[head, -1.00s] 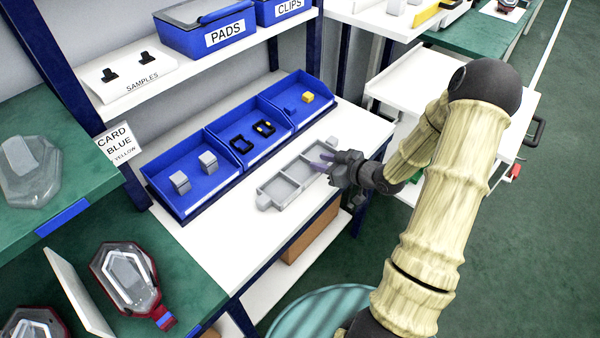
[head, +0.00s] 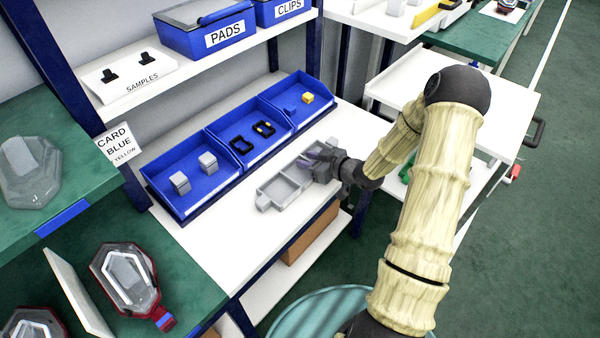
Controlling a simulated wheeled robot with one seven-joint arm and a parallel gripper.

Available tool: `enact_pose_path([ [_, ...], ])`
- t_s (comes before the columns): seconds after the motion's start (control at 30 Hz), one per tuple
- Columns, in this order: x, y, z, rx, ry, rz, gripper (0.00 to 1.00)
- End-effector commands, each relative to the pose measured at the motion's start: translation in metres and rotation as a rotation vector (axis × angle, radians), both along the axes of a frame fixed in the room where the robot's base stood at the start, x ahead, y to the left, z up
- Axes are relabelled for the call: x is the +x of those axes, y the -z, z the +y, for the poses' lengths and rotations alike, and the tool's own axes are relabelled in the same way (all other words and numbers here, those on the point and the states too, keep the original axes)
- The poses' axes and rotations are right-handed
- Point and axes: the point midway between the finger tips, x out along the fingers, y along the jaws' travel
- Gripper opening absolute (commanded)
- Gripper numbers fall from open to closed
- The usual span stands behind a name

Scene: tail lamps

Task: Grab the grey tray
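The grey tray (head: 283,189) lies flat on the white worktop, in front of the blue bins. It is shallow and divided into compartments, with a small tab at its left end. My gripper (head: 312,160) is over the right end of the tray, its purple-tinted fingertips at or just above that end.
Blue bins (head: 190,163) with grey blocks, black frames and a yellow piece stand directly behind the tray. A shelf (head: 150,85) with blue boxes is above them. A white cart (head: 400,85) stands to the right. The worktop in front of the tray is clear.

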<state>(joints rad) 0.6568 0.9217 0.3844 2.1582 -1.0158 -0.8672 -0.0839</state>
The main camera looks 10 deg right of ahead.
Motion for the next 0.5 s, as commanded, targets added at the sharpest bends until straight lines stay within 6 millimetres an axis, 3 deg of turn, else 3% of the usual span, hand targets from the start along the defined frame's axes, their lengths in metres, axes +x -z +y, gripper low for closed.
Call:
enact_pose_path([
  [0.33, -0.0003, -0.0002, -0.0002, 0.000, 0.000, 0.000, 0.31],
  [0.5, -0.0003, -0.0002, -0.0002, 0.000, 0.000, 0.000, 0.00],
])
